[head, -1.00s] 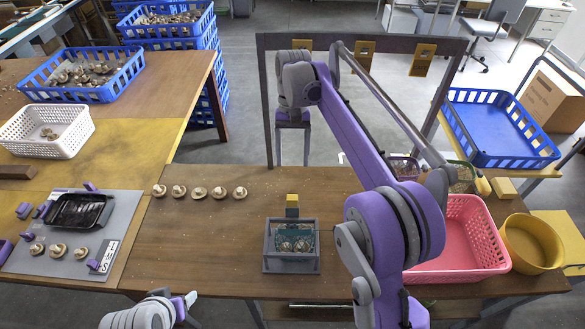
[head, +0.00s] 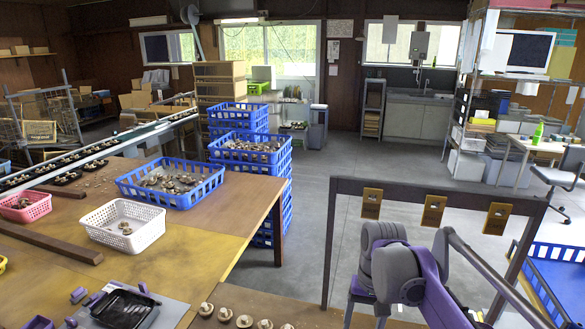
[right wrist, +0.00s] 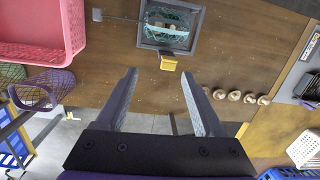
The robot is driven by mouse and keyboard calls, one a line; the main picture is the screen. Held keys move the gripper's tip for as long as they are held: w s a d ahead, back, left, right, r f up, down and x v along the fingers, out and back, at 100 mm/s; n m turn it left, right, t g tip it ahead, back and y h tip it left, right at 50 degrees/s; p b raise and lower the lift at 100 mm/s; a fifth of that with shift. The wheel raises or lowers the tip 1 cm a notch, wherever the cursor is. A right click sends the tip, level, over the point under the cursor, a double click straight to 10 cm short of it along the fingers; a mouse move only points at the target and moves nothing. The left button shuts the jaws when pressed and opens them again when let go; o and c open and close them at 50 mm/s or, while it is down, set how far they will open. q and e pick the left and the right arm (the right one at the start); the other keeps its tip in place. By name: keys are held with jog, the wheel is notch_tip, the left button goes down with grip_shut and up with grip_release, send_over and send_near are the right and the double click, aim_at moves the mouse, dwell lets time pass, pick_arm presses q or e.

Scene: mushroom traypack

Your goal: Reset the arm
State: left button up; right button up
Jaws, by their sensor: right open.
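My right gripper (right wrist: 158,75) is open and empty in the right wrist view, its two fingers spread above the brown table (right wrist: 125,65). A grey box (right wrist: 196,30) with a teal inside and a yellow block (right wrist: 168,62) at its edge lie beyond the fingertips. A row of several mushrooms (right wrist: 234,95) is right of the fingers; part of it shows at the bottom of the head view (head: 225,313). A black tray (head: 125,308) lies on a grey mat at the lower left. In the head view my right arm shows, but its gripper does not. My left gripper is out of view.
A pink basket (right wrist: 72,30) is at the upper left of the wrist view, with a purple basket (right wrist: 45,90) below it. In the head view, a white basket (head: 150,235), a blue crate (head: 150,200) and stacked blue crates (head: 278,190) stand left. A dark frame (head: 330,235) is behind my arm.

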jog(key=s+d+f+n+t, duration=0.1)
jog(key=s+f+t, duration=0.2)
jog(key=s, duration=0.6)
jog(key=s+d+f+n+t, duration=0.1)
jog(key=s+f+t, duration=0.2)
jog(key=s+f, duration=0.5)
jog(key=shift+s+h, duration=0.4)
jog(key=shift+s, duration=0.55)
